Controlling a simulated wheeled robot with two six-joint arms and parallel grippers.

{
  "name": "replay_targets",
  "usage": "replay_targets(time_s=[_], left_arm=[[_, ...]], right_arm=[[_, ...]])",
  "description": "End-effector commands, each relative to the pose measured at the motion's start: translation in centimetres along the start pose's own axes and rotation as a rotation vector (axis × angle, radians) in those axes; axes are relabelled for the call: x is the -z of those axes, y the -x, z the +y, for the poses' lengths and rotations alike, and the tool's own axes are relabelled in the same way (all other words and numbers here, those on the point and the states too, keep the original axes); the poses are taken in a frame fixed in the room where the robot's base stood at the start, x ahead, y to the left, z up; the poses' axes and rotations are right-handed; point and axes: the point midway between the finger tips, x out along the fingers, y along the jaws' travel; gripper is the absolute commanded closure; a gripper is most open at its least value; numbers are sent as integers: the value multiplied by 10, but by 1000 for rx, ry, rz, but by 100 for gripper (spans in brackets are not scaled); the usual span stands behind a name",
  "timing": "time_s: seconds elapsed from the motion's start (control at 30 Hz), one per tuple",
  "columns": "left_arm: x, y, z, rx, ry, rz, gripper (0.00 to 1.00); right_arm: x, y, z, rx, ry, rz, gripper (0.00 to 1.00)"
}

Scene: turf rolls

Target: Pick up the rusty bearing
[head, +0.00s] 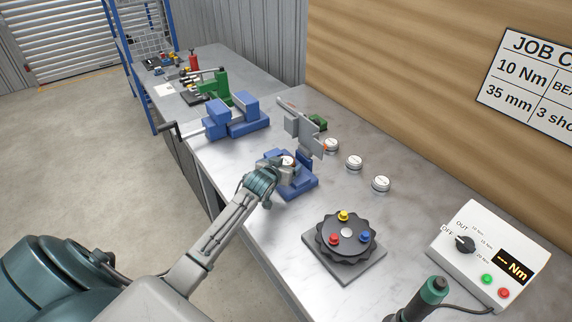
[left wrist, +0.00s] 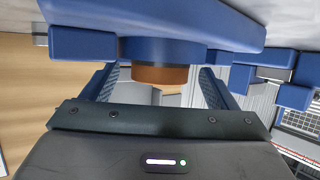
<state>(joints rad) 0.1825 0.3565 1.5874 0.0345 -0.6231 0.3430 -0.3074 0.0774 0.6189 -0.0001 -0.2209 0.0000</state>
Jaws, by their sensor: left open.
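The rusty bearing (left wrist: 160,75) shows in the left wrist view as a brown round band against a blue round part of a fixture. My left gripper (head: 284,166) is open, with one finger on each side of the bearing and visible gaps between. In the head view my left gripper is at the blue fixture (head: 302,187) on the bench. The gripper hides most of what is there, and I cannot make out the rusty bearing in that view. My right gripper is not in view.
Several silvery round pieces (head: 354,162) lie right of the fixture. A grey upright plate (head: 300,128) stands close behind it, and a blue vise (head: 237,118) is at the back left. A black rotary plate (head: 345,237) and torque meter (head: 485,255) are in front right.

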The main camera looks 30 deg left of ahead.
Motion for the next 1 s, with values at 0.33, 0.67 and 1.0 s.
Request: replay_targets(time_s=[0.33,0.67,1.0], left_arm=[[0,0,0,0,0,0,74],[3,1,0,0,0,2,78],[29,20,0,0,-2,2,78]], right_arm=[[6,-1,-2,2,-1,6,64],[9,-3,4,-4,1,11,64],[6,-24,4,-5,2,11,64]])
